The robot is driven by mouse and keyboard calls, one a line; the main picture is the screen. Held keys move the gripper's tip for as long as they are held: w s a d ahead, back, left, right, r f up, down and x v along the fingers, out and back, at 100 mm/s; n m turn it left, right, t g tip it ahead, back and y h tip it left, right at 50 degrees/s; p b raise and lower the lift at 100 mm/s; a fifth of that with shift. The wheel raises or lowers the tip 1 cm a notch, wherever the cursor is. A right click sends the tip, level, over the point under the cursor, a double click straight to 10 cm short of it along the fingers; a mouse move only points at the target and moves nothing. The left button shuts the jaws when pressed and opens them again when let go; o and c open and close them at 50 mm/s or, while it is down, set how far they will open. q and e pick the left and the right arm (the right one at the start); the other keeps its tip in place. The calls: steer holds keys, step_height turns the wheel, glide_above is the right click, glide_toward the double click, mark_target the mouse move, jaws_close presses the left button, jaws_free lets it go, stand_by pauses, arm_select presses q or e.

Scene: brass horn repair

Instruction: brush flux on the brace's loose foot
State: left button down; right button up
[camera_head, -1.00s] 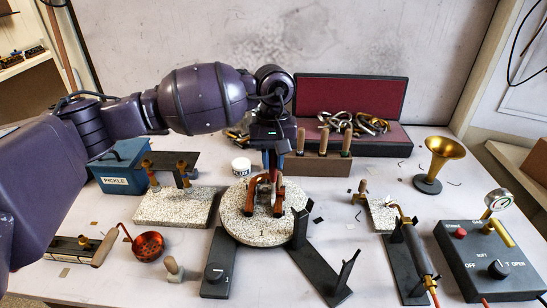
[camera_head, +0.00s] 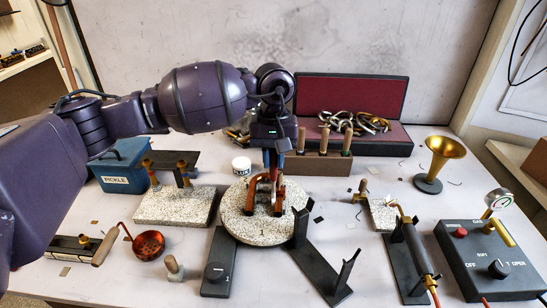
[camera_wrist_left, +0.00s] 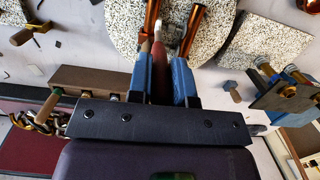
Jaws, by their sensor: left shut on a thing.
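My left gripper (camera_head: 271,160) points down over the round speckled soldering board (camera_head: 238,226). In the left wrist view its two blue fingers (camera_wrist_left: 162,85) are shut on a slim dark-red handle (camera_wrist_left: 160,60), which I take to be the flux brush; its pale end reaches between the copper tubes. The copper tubes (camera_head: 253,195) stand on the board directly beneath the gripper and also show in the left wrist view (camera_wrist_left: 195,28). The brace and its loose foot are too small and covered to make out. Whether the brush touches them I cannot tell. My right gripper is not in view.
A white jar (camera_head: 241,166) stands behind the board. A brown block (camera_head: 320,165) with upright wooden-handled tools stands behind right. Black stands (camera_head: 344,275) and a torch (camera_head: 417,248) are at the right. A blue pickle box (camera_head: 122,170) is at the left.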

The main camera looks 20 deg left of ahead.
arm_select(q)
steer(key=shift+r+p, duration=0.75)
steer(key=shift+r, duration=1.95)
steer(key=shift+r+p, duration=0.35)
steer(key=shift+r, duration=1.45)
